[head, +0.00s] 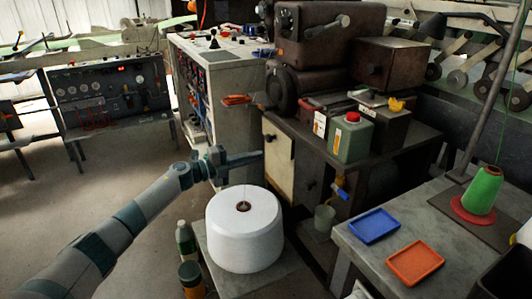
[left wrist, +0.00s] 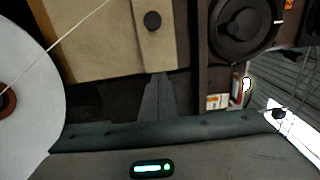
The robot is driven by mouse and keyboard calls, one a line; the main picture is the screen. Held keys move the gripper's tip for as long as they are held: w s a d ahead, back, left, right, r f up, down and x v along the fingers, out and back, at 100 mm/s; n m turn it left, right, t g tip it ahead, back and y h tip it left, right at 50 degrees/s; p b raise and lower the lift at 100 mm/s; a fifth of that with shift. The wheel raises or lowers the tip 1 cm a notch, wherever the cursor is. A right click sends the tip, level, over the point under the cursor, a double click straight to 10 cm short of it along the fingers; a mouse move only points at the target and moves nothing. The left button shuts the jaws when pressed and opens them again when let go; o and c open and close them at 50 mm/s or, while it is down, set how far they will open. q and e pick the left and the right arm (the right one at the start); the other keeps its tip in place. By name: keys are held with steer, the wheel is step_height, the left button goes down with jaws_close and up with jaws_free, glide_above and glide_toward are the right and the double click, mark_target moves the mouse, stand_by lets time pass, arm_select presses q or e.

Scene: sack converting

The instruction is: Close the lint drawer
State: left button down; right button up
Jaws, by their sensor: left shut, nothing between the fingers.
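A cream panel (head: 278,172) with a small dark knob sits low on the dark machine's side, and I take it for the lint drawer's front. In the left wrist view the cream panel (left wrist: 95,45) and its round dark knob (left wrist: 152,20) fill the upper left. I cannot tell how far the drawer stands out. My left gripper (head: 261,154) is shut and empty, its fingertips close to the panel's left edge; contact is unclear. In the left wrist view its fingers (left wrist: 158,78) reach up to the panel's edge. My right gripper is not in view.
A large white yarn cone (head: 245,258) stands just below my left gripper, near my forearm. Bottles (head: 186,243) stand left of it. A grey table (head: 375,265) with blue (head: 374,226) and orange (head: 415,263) trays is at right. Floor at left is open.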

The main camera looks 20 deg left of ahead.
arm_select(q)
steer(key=shift+v, duration=2.15)
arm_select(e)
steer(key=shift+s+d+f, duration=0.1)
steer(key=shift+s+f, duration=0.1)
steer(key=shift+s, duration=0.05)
arm_select(q)
steer(key=shift+s+a, duration=0.1)
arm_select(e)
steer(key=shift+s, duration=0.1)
